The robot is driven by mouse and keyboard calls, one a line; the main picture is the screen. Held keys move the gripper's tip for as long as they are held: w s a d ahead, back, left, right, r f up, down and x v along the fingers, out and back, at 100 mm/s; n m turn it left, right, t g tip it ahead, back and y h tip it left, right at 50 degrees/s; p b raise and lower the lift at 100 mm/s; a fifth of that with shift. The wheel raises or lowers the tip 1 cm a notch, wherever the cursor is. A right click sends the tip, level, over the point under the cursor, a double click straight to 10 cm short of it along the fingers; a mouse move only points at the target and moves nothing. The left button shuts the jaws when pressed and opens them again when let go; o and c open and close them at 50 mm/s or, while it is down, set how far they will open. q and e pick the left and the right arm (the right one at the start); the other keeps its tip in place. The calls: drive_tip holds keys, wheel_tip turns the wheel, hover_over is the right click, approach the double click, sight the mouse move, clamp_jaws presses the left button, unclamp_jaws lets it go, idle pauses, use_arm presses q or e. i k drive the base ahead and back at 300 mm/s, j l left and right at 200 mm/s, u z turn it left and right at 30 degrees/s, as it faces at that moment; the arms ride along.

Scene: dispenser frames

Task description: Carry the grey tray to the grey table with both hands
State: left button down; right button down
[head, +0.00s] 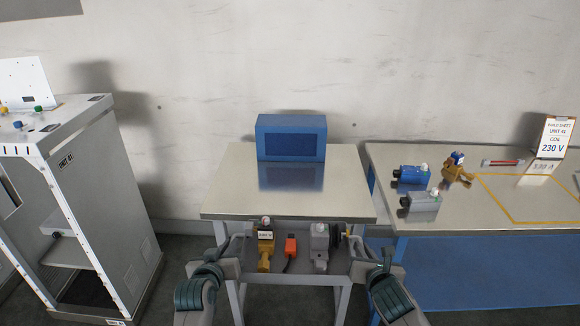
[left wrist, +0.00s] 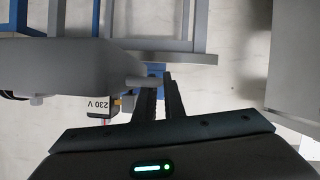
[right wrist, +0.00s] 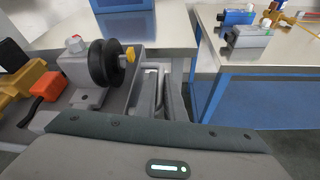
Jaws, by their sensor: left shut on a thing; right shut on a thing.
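The grey tray (head: 340,278) is held level in front of the near edge of the grey table (head: 225,200). It carries a brass-coloured valve part (head: 265,257) with a white label, an orange piece (head: 290,247), a grey valve part (head: 319,248) and a black wheel (right wrist: 106,62). My left gripper (head: 238,246) is shut on the tray's left end; its fingers (left wrist: 160,98) meet the tray handle in the left wrist view. My right gripper (head: 359,247) is shut on the right end, beside the tray in the right wrist view (right wrist: 158,88). The tray's underside support is hidden.
A blue box (head: 291,138) stands at the back of the grey table; the table's front half is clear. A blue-sided bench (head: 450,225) with valve parts and a sign (head: 554,136) is at the right. A grey cabinet (head: 105,200) stands left.

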sight(290, 176)
drive_tip(key=i+j, duration=0.15)
drive_tip(key=i, duration=1.25)
